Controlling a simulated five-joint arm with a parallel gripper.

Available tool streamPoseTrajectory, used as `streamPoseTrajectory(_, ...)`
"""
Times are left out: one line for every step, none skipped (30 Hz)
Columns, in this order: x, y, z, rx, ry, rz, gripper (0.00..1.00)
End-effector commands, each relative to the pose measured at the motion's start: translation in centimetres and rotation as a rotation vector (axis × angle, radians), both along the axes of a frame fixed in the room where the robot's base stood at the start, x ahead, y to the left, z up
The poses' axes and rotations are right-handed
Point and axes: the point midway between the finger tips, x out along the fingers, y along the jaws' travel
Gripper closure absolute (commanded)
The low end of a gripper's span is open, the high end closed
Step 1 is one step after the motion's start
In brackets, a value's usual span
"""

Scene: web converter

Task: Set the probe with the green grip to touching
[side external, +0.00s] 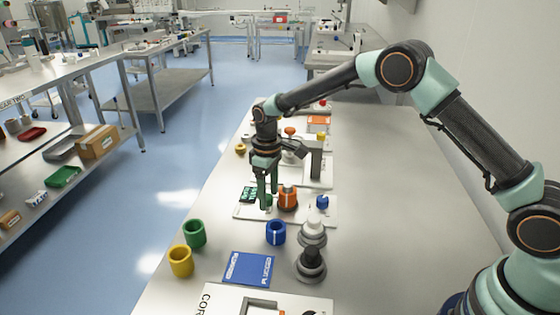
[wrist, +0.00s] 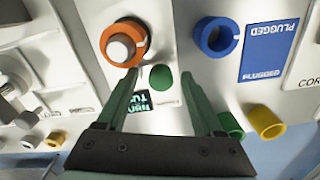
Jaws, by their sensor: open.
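The probe's green grip (wrist: 161,78) shows from above as a rounded green top, between my fingertips in the wrist view. In the side external view it is largely hidden by my fingers. My gripper (wrist: 160,74) points down with its fingers apart on either side of the grip; I cannot tell whether either touches it. In the side external view my gripper (side external: 267,192) is low over the white board. A dark green label card (side external: 249,194) lies beside the grip; its wording is only partly readable. An orange ring-shaped holder (side external: 288,198) with a pale centre stands close by.
A blue knob (side external: 322,202) stands on the board's right. Nearer the camera are a blue cup (side external: 276,232), a green cup (side external: 195,233), a yellow cup (side external: 181,262), a blue PLUGGED card (wrist: 272,52) and grey-and-black stepped pieces (side external: 311,262). Another fixture (side external: 318,158) stands behind.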

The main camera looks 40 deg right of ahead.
Motion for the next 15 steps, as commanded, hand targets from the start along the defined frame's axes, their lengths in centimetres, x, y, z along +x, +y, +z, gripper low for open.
streamPoseTrajectory(0.0,0.0,0.2,0.000,-0.001,0.000,0.31)
streamPoseTrajectory(0.1,0.0,0.4,0.000,-0.002,0.001,0.31)
streamPoseTrajectory(0.1,0.1,0.7,0.001,-0.003,0.001,0.31)
streamPoseTrajectory(0.1,0.1,1.1,0.001,-0.003,0.001,0.31)
streamPoseTrajectory(0.1,0.1,1.5,0.001,-0.004,0.001,0.31)
streamPoseTrajectory(0.1,0.1,2.1,0.001,-0.005,0.001,0.31)
streamPoseTrajectory(0.1,0.1,2.6,0.001,-0.006,0.001,0.31)
streamPoseTrajectory(0.1,0.0,3.2,0.001,-0.005,0.000,0.31)
streamPoseTrajectory(0.2,0.1,4.1,0.001,-0.006,0.000,0.31)
streamPoseTrajectory(0.2,0.1,4.7,0.001,-0.006,0.000,0.31)
streamPoseTrajectory(0.1,0.0,5.3,0.001,-0.006,0.000,0.31)
streamPoseTrajectory(0.1,0.0,6.2,0.001,-0.006,0.000,0.31)
streamPoseTrajectory(0.1,0.0,6.8,0.001,-0.005,0.000,0.31)
streamPoseTrajectory(0.1,0.0,7.4,0.001,-0.005,0.000,0.31)
streamPoseTrajectory(0.1,0.0,8.2,0.001,-0.005,0.000,0.31)
